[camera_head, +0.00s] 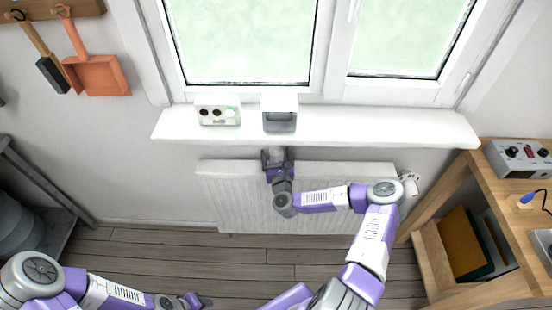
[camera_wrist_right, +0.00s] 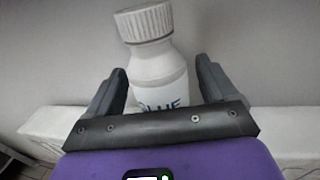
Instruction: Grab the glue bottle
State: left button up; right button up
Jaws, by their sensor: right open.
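The glue bottle (camera_wrist_right: 158,62) is white with a ribbed cap and blue lettering. In the right wrist view it leans slightly and stands between the two fingers of my right gripper (camera_wrist_right: 160,88). The fingers are open, with a visible gap on the right side; contact on the left is unclear. The bottle's lower end is hidden behind the gripper. In the head view my right gripper (camera_head: 276,157) is just below the windowsill, in front of the radiator, and I cannot make out the bottle there. My left gripper (camera_head: 200,300) is low at the bottom edge, its jaws unclear.
The radiator (camera_head: 230,190) is below. A wooden workbench (camera_head: 500,180) with a control box (camera_head: 520,157) stands at right.

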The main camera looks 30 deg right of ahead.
jog(key=shift+c, duration=0.3)
jog(key=c, duration=1.2)
jog(key=shift+r, duration=0.1)
